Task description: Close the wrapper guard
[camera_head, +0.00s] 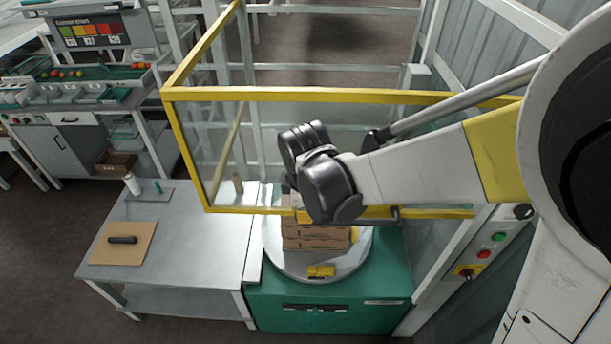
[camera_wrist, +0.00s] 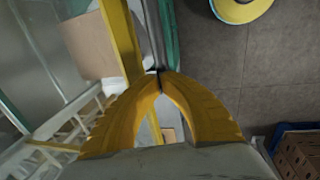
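The wrapper guard (camera_head: 345,95) is a yellow-framed clear panel with a side panel at the left. Its lower bar crosses in front of the cartons (camera_head: 315,238) on the round turntable (camera_head: 290,265), and cartons and turntable show below that bar. A dark handle-like piece (camera_head: 386,214) sits at the lower bar, right of my wrist. My wrist covers part of the guard, and my fingers are not clearly visible in the head view. In the wrist view my gripper (camera_wrist: 160,77) has its yellow fingertips together, beside a yellow guard bar (camera_wrist: 121,40). No held object can be made out.
The green wrapper base (camera_head: 330,295) stands under the turntable. A button panel (camera_head: 485,250) is on the post at the right. A metal table (camera_head: 185,235) at the left holds a brown board (camera_head: 124,243). A blue crate (camera_wrist: 296,150) is on the floor in the wrist view.

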